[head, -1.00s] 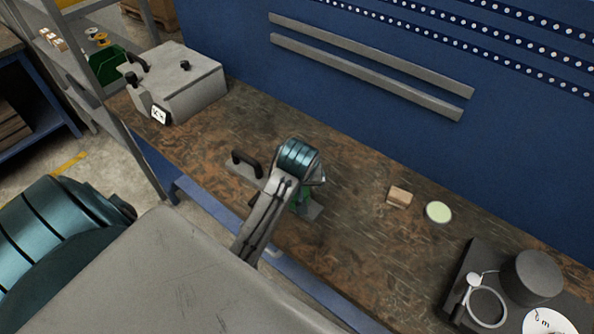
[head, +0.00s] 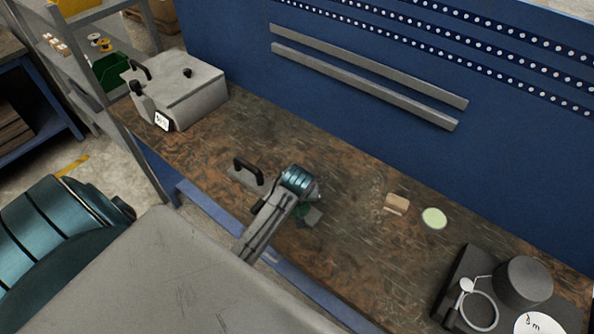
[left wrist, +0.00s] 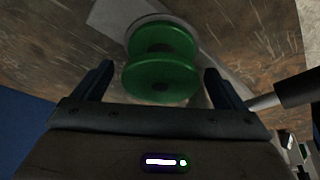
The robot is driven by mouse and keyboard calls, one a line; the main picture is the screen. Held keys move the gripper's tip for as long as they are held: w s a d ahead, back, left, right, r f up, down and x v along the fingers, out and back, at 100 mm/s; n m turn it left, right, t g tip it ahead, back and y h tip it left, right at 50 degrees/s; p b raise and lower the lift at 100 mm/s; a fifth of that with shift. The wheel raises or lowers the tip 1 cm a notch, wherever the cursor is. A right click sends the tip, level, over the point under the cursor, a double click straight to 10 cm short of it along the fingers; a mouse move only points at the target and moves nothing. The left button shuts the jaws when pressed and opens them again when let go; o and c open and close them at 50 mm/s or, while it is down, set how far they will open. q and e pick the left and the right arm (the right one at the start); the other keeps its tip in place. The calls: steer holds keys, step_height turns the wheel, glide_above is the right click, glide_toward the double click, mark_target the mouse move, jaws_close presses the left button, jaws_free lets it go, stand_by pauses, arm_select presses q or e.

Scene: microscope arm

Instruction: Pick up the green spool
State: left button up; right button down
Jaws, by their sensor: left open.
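The green spool (left wrist: 160,80) shows in the left wrist view, between the two fingers of my left gripper (left wrist: 158,72). The fingers are open, one on each side, with visible gaps to the spool. Its near green flange is in full view, with a dark hub centre and the other flange behind it. In the head view only a little dark green of the spool (head: 302,210) shows, mostly hidden under my left wrist. My right gripper is in neither view.
A grey plate with a black handle (head: 247,170) lies beside my left wrist. A wooden block (head: 396,204) and a pale green disc (head: 433,219) lie to the right. A grey box (head: 185,90) stands at the bench's far left. Bench between is clear.

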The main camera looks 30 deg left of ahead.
arm_select(q)
steer(key=c, duration=1.1)
